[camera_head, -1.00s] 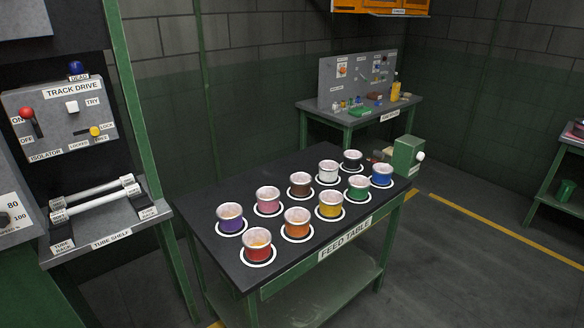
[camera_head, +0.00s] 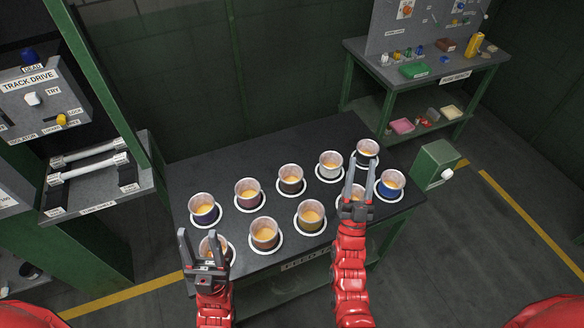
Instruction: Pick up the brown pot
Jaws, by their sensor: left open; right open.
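The brown pot (camera_head: 291,186) stands upright in the middle of the back row on the black feed table (camera_head: 263,151), on a white ring, with something orange inside.
A tube shelf (camera_head: 150,182) is at the left. A green box (camera_head: 432,165) stands off the table's right end.

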